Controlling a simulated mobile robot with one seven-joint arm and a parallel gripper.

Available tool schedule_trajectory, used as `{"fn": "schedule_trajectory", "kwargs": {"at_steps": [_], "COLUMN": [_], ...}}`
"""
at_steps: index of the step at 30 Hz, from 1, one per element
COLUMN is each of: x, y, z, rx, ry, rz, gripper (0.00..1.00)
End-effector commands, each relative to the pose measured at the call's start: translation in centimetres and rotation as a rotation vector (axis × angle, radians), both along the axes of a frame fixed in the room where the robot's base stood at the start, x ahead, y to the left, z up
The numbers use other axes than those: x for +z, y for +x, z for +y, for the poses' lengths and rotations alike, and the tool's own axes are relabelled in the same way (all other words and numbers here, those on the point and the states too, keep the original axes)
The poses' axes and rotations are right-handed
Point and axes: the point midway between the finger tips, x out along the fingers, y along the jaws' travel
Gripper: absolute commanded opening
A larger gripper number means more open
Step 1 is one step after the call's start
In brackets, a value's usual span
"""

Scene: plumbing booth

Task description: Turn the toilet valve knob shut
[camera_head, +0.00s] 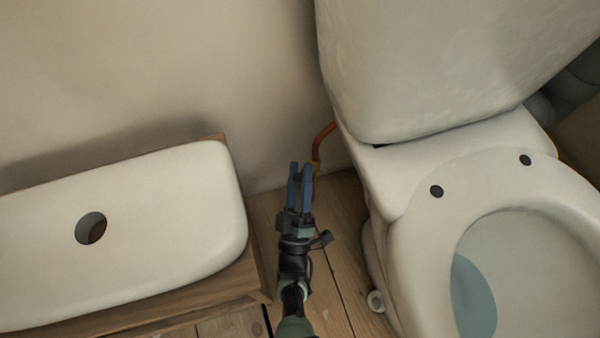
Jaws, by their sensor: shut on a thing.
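My gripper (300,172) is in the middle of the view, in the gap between the toilet and a wooden stand. Its two blue fingers point toward the wall with a narrow gap between them, shut on the toilet valve knob. The knob itself is hidden by the fingers. A copper pipe (322,136) curves down from beside the toilet tank, and the brass-coloured valve (316,166) shows at its lower end, right beside the right fingertip. I cannot tell how far the knob is turned.
The toilet (405,195) stands close on the right, its tank (430,65) above the pipe. On the left, a white tank lid (150,225) with a round hole lies on a wooden stand (255,270). The wall (230,90) is behind. Bare plank floor (335,240) lies between.

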Motion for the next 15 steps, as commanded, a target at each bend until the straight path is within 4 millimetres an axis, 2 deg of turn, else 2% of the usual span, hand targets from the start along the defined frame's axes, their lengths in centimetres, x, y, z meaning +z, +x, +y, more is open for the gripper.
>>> {"fn": "schedule_trajectory", "kwargs": {"at_steps": [9, 10, 14, 15], "x": [0.1, 0.11, 0.08, 0.07], "y": [-0.12, -0.12, -0.08, -0.08], "z": [0.21, 0.2, 0.16, 0.14], "rx": [0.006, 0.006, 0.005, 0.004], "ry": [-0.002, -0.002, -0.001, 0.0], "rz": [-0.005, -0.005, -0.004, -0.004], "gripper": [0.0, 0.58, 0.81, 0.82]}}
